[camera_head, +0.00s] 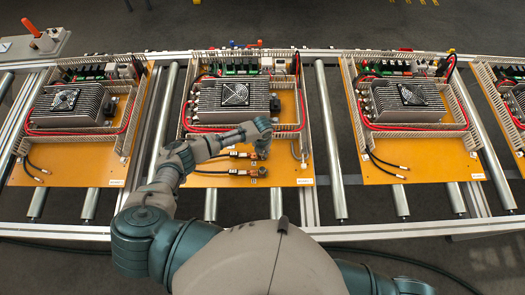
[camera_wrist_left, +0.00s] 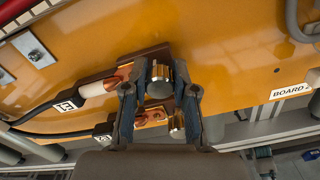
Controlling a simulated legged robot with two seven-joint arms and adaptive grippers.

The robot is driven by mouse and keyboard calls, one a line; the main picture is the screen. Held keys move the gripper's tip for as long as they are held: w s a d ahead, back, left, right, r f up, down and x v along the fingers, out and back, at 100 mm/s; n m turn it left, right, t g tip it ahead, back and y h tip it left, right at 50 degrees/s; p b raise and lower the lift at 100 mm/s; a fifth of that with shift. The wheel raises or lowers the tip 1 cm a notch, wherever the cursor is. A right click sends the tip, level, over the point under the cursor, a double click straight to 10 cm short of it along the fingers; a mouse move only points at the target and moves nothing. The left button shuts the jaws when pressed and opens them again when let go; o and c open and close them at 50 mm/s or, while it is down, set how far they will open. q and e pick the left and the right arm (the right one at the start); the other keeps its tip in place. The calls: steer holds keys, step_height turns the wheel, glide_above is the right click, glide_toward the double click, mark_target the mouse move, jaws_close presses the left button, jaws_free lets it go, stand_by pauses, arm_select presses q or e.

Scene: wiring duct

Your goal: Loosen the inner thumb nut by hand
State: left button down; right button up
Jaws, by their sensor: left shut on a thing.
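My left gripper (camera_head: 262,150) reaches over the front of the middle orange board (camera_head: 215,180). In the left wrist view its two fingers (camera_wrist_left: 159,88) are shut on the inner thumb nut (camera_wrist_left: 159,82), a brass-coloured cylinder with a grey end, one finger on each side. The outer thumb nut (camera_wrist_left: 178,126) is nearer me, partly behind a finger, and also shows in the head view (camera_head: 262,172). Two black cables with copper lugs (camera_wrist_left: 118,82) run to the nuts from the left. The inner nut is hidden by the gripper in the head view. My right gripper is out of view.
A finned grey unit with a fan (camera_head: 235,95) and pale wiring ducts (camera_head: 303,110) stand behind the nuts. Similar boards (camera_head: 415,165) lie to both sides on the roller conveyor (camera_head: 330,150).

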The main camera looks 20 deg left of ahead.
arm_select(q)
steer(key=n+p, duration=0.1)
steer(key=n, duration=0.2)
steer(key=n+p, duration=0.2)
steer(key=n, duration=0.1)
steer(key=shift+s+a+r+n, duration=0.1)
steer(key=shift+s+r+n, duration=0.1)
steer(key=shift+n, duration=0.2)
steer(key=shift+f+n, duration=0.1)
steer(key=shift+n, duration=0.6)
steer(key=shift+a+f+n+p, duration=0.15)
steer(key=shift+n+p, duration=0.2)
steer(key=shift+n, duration=0.35)
steer(key=c, duration=1)
jaws_free()
steer(key=shift+f, duration=0.1)
steer(key=shift+w, duration=0.1)
